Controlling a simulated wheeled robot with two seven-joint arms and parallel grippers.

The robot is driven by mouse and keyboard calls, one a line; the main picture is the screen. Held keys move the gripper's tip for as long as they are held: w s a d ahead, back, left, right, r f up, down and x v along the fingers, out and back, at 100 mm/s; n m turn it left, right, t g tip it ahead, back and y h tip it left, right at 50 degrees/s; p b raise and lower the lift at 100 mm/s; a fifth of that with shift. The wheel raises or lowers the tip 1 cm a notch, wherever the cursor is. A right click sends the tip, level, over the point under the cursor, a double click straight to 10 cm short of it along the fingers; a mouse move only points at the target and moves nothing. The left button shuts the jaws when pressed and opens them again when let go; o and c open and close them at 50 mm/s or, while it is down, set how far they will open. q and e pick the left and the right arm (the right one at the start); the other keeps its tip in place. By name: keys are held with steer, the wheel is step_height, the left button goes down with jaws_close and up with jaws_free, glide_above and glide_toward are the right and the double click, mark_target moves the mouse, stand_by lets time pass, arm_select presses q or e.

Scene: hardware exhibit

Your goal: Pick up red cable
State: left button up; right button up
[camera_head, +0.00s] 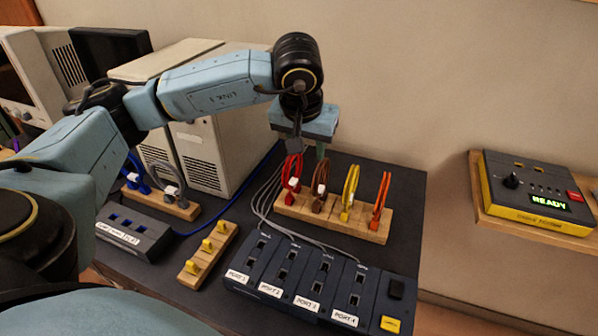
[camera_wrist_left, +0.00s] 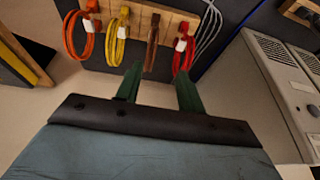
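The red cable (camera_head: 292,170) is a looped cable with a white tag. It stands at the left end of a wooden holder (camera_head: 333,219). In the left wrist view the red cable (camera_wrist_left: 183,50) is just beyond the tip of the right-hand finger; I cannot tell whether they touch. My left gripper (camera_head: 308,150) is above the left part of the holder. In the wrist view its green fingers (camera_wrist_left: 159,76) are apart and empty, with the brown cable (camera_wrist_left: 152,48) ahead between them. My right gripper is not in view.
Yellow (camera_head: 349,190) and orange (camera_head: 381,198) cables stand right of the brown one. A port box (camera_head: 318,280) and a block with yellow plugs (camera_head: 208,255) are in front. A beige computer case (camera_head: 215,140) stands left of the gripper. Grey cables run beside the holder.

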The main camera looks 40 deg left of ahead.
mark_target(290, 158)
arm_select(q)
steer(key=a+f, duration=0.1)
steer(key=a, duration=0.1)
steer(key=w+a+f+y, duration=0.1)
steer(key=a+f, duration=0.1)
steer(key=w+a+f+y, duration=0.1)
steer(key=a, duration=0.1)
steer(key=shift+w+a+f+b, duration=0.1)
steer(key=shift+a+f+b, duration=0.1)
steer(key=shift+f+b, duration=0.2)
steer(key=shift+w+a+f, duration=0.15)
steer(key=shift+w+f, duration=0.05)
steer(key=shift+f, duration=0.3)
steer(key=x, duration=0.4)
steer(key=shift+w+a+f, duration=0.1)
steer(key=shift+w+f, duration=0.05)
steer(key=shift+w, duration=0.05)
steer(key=shift+f, duration=0.25)
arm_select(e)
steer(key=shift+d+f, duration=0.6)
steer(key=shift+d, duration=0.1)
arm_select(q)
steer(key=shift+c, duration=0.2)
jaws_close()
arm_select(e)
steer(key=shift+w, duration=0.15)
